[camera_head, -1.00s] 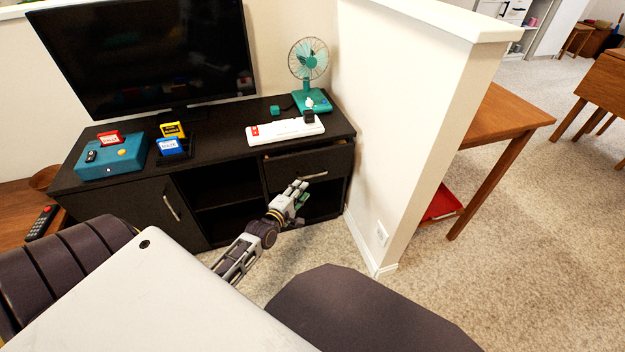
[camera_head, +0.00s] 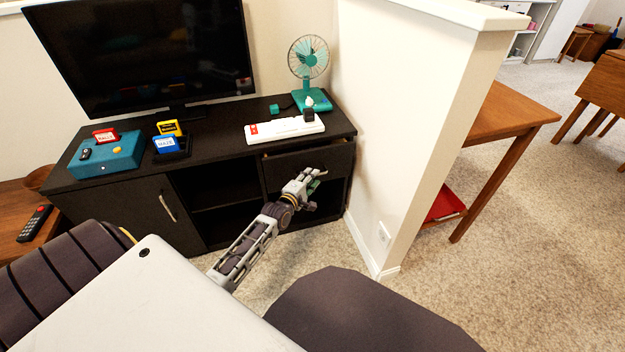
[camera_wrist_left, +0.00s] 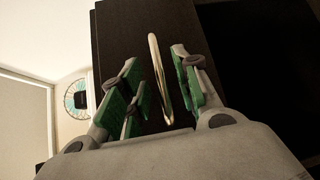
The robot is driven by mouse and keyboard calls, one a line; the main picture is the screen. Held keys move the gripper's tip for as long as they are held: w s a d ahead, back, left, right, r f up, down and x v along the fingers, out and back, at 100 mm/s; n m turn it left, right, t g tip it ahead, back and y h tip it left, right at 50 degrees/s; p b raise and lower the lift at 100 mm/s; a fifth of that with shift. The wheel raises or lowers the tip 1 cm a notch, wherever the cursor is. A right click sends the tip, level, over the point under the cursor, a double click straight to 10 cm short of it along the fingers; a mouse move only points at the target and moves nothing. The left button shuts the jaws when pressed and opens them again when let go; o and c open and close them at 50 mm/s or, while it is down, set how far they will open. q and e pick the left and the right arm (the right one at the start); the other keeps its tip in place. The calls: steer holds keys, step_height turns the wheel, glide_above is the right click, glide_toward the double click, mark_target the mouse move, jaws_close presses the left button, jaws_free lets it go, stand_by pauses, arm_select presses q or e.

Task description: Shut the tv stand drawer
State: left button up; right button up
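The dark tv stand (camera_head: 232,148) stands against the wall under a television. Its drawer (camera_head: 285,168) is at the upper right, and a pale edge along its top shows it standing slightly out. My left gripper (camera_head: 311,184) is at the drawer front, over the handle area. In the left wrist view, the drawer's metal handle (camera_wrist_left: 158,75) lies between the open green-padded fingers of my left gripper (camera_wrist_left: 155,72). The fingers appear apart from the handle on both sides. My right gripper is not in view.
A white power strip (camera_head: 284,129) and a teal fan (camera_head: 311,100) sit on the stand above the drawer. A teal box (camera_head: 112,160) and game cartridges are farther left. A white partition wall (camera_head: 395,130) stands close to the drawer's right. Carpet lies in front.

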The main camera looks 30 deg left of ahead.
arm_select(q)
steer(key=shift+w+f, duration=0.1)
steer(key=shift+w, duration=0.6)
jaws_close()
